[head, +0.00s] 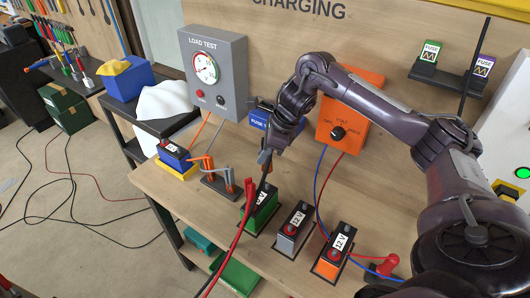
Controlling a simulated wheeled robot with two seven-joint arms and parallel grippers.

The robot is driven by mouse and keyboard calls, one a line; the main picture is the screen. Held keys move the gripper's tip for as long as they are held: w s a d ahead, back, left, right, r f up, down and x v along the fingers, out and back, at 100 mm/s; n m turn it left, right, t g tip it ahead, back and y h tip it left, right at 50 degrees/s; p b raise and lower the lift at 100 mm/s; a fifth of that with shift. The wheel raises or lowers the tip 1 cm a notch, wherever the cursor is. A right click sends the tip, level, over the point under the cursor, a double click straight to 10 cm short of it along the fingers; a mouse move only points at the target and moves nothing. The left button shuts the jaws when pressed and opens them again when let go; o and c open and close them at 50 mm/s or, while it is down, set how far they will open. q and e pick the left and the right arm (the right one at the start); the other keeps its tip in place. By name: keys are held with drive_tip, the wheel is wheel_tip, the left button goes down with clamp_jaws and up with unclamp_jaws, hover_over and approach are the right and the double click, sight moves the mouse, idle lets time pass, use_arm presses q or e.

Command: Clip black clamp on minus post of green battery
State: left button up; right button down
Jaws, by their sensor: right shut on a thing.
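The green battery (264,219) stands on the bench in the lower middle, left of a grey battery and an orange battery. My right gripper (266,157) is just above it, pointing down. It is shut on the black clamp (263,178), a thin dark shape that reaches down towards the battery's top. I cannot tell whether the clamp touches the minus post. A red clamp (249,187) with a thick red cable stands at the battery's left side in front. The posts are mostly hidden. My left gripper is not in view.
The grey battery (288,239) and orange battery (325,268) stand close on the right. A stand with orange and grey clamps (220,185) and a blue battery (175,158) are at the left. The load tester (232,80) and orange charger (354,92) are behind.

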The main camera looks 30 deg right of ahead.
sight(267, 165)
drive_tip(key=shift+s+f+b, duration=0.1)
drive_tip(key=shift+f+b, duration=0.2)
drive_tip(key=shift+f, duration=0.35)
drive_tip(key=shift+s+f+b, duration=0.1)
drive_tip(key=shift+f+b, duration=1.4)
drive_tip(key=shift+f, duration=0.3)
use_arm(q)
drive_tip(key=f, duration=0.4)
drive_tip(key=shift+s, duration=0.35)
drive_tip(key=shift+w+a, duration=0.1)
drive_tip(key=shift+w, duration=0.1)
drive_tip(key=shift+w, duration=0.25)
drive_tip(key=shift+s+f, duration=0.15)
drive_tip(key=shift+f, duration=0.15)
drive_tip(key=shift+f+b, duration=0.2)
drive_tip(key=shift+b, duration=0.25)
use_arm(e)
drive_tip(key=shift+f, duration=0.15)
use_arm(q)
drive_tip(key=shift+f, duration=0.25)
use_arm(e)
drive_tip(key=shift+f, duration=0.35)
